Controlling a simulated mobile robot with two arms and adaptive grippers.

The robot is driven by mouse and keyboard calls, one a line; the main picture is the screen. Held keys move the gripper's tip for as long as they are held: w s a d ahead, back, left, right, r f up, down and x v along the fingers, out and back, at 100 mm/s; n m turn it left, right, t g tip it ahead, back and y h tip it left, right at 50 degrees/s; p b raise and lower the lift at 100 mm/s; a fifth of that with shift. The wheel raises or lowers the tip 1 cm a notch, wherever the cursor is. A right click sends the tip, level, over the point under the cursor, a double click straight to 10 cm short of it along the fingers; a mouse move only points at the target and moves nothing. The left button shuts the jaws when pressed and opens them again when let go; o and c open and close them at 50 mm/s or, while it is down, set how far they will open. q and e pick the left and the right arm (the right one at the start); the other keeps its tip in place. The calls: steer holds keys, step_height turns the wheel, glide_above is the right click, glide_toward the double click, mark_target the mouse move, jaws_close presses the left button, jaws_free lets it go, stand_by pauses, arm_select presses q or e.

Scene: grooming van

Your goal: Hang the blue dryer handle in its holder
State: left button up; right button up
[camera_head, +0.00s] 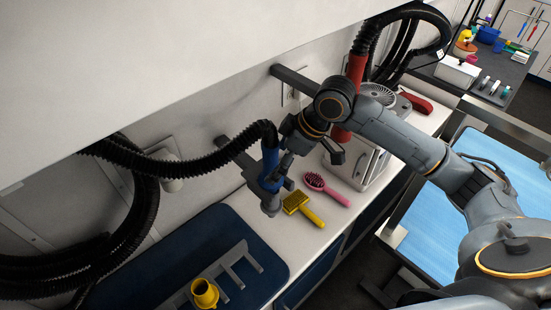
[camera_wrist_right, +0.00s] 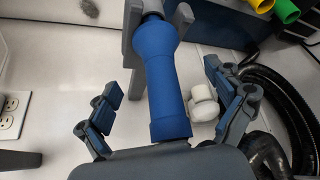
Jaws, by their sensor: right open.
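The blue dryer handle (camera_head: 270,160) hangs nearly upright at the grey holder (camera_head: 232,148) on the wall, with its black hose running off to the left. In the right wrist view the blue handle (camera_wrist_right: 162,85) lies between the prongs of the grey holder (camera_wrist_right: 131,45). Whether it is fully seated is unclear. My right gripper (camera_head: 306,157) is open at the handle, one finger on each side. In the wrist view both fingers stand clear of the blue surface. My left gripper is not in view.
A yellow brush (camera_head: 302,208) and a pink brush (camera_head: 325,188) lie on the white counter. A yellow nozzle (camera_head: 204,293) sits at a grey rack on a blue mat (camera_head: 205,235). A red handle (camera_head: 356,70) and a white box-like unit (camera_head: 372,158) stand beyond my arm.

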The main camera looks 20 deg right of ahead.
steer(key=p+v, duration=0.5)
steer(key=v, duration=0.3)
stand_by(0.9)
steer(key=shift+s+r, duration=0.1)
stand_by(0.4)
